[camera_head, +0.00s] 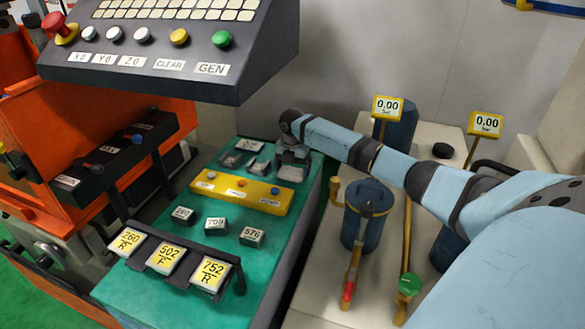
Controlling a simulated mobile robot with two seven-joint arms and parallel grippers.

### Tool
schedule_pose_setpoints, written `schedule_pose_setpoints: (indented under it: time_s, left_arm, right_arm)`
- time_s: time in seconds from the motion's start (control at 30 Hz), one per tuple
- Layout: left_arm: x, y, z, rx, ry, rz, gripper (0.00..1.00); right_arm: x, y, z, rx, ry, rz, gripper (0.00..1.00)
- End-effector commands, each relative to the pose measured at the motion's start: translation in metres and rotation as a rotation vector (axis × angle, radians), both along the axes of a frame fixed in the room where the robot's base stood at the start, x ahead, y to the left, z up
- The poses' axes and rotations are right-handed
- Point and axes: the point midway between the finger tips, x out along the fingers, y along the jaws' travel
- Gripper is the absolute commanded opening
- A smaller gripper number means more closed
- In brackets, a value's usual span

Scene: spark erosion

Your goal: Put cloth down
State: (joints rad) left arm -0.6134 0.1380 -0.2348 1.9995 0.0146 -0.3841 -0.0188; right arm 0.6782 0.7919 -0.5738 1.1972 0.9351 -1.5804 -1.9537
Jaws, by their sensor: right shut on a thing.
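My right gripper (292,158) is at the far end of the green-topped bench, pointing down close to its surface. It is shut, with a small grey thing at its fingertips that I take to be the cloth. The gripper hides most of it, so its shape and whether it touches the bench cannot be told. Small grey pieces (231,159) lie on the green top (285,222) just left of the gripper. My left gripper is not in view.
A yellow bar with buttons (240,190) lies just in front of the gripper. Numbered blocks (215,224) and a rack of yellow-labelled cards (168,258) stand nearer. A control console (175,75) overhangs the back left. Gauges (387,107) and a blue canister (368,200) stand right, near my arm.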

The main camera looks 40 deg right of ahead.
Motion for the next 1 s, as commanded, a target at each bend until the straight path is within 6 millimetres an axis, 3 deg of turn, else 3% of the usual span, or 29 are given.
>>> schedule_pose_setpoints:
  time_s: [0.37, 0.4, 0.43, 0.77, 1.0]
  left_arm:
    - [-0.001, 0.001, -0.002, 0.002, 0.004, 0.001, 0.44]
    - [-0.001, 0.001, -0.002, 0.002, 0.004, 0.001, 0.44]
    - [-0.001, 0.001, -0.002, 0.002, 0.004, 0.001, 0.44]
    - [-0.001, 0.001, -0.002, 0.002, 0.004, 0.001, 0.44]
    - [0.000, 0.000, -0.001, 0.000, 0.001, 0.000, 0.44]
  right_arm:
    - [0.000, 0.000, -0.005, 0.000, -0.001, 0.000, 0.67]
    - [0.000, 0.000, -0.005, 0.000, -0.001, 0.000, 0.94]
    - [0.000, 0.000, -0.005, 0.000, -0.001, 0.000, 1.00]
    - [0.001, -0.001, 0.002, -0.001, -0.003, 0.000, 1.00]
    - [0.001, -0.001, 0.045, -0.001, -0.005, 0.000, 1.00]
